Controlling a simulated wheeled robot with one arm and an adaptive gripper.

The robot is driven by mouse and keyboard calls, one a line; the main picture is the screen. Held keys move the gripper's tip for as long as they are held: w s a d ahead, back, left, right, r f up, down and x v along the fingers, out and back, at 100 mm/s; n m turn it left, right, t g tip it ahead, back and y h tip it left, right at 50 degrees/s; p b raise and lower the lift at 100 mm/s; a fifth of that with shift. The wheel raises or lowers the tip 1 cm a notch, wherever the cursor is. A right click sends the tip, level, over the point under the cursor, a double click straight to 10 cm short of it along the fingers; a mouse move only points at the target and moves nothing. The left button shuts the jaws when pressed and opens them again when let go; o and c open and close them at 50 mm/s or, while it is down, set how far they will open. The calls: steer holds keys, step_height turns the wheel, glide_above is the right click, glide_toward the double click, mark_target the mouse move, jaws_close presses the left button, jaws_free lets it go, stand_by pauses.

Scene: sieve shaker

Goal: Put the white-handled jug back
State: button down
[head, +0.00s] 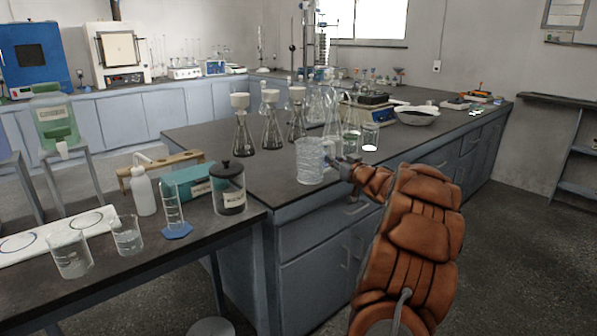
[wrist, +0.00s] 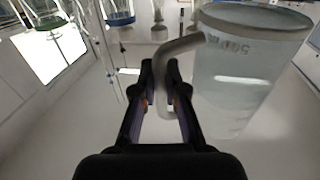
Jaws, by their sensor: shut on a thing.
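The jug (head: 310,162) is a clear, ribbed-looking vessel at the near end of the dark bench top. In the wrist view the jug (wrist: 240,85) is large at the right, with volume marks on its wall and a pale grey-white handle (wrist: 184,47). My gripper (head: 347,168) comes in from the right of the jug. In the wrist view my gripper (wrist: 166,85) has its two dark fingers on either side of the handle, shut on it. The jug looks about upright. I cannot tell whether its base touches the bench top.
Flasks with white-topped funnels (head: 271,120) stand behind and left of the jug. A small glass beaker (head: 370,137) and a white bowl (head: 417,115) are behind right. A lower table (head: 190,245) at front left holds beakers, a bottle and a lidded jar (head: 229,190).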

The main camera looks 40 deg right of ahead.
steer(key=w, duration=0.3)
steer(key=w+a+b, duration=0.1)
steer(key=w, duration=0.3)
steer(key=w+f, duration=0.1)
steer(key=w, duration=0.3)
steer(key=shift+w+a+b, duration=0.25)
steer(key=shift+a+b, duration=0.05)
steer(key=shift+a, duration=0.1)
steer(key=shift+f+b, duration=0.8)
steer(key=shift+f, duration=1.05)
steer(key=shift+r, duration=0.1)
steer(key=c, duration=1.2)
jaws_free()
steer(key=shift+s, duration=0.1)
